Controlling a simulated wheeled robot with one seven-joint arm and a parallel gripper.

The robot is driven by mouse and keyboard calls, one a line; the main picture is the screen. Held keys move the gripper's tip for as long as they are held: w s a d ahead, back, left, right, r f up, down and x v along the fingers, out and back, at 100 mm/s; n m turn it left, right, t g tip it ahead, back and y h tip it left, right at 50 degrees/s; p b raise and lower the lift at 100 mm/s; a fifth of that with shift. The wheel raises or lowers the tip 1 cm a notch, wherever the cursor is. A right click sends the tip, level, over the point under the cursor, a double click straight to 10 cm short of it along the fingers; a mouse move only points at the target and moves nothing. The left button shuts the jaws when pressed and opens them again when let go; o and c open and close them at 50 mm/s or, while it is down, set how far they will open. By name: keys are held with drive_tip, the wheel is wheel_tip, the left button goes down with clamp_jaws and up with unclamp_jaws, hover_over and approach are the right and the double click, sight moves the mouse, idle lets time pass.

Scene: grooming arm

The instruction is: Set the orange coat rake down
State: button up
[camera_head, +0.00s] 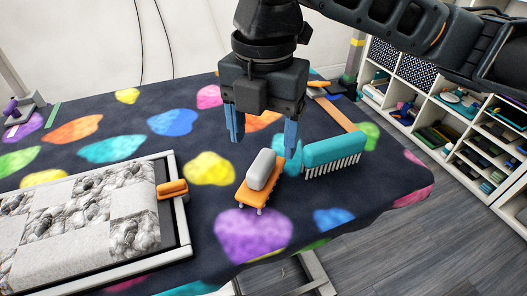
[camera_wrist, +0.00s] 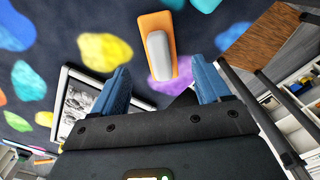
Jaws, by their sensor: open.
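The orange coat rake (camera_head: 248,198) has a pale grey grip on top and small pins beneath. It rests on the dark, colour-spotted table cover (camera_head: 190,225). In the wrist view the rake (camera_wrist: 153,23) lies beyond the fingertips, in line with the space between them. My gripper (camera_head: 263,138) is open and empty, with blue fingers pointing down above the rake and apart from it. Both fingers also show in the wrist view (camera_wrist: 162,82), spread wide with nothing between them.
A teal toothed comb (camera_head: 335,150) lies just right of the rake. A framed grey-and-white panel (camera_head: 175,240) with a small orange block (camera_head: 172,189) is at the left. Shelves (camera_head: 440,85) stand at the right. The cover in front of the rake is clear.

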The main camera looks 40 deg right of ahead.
sight(264, 159)
drive_tip(key=shift+r, duration=2.55)
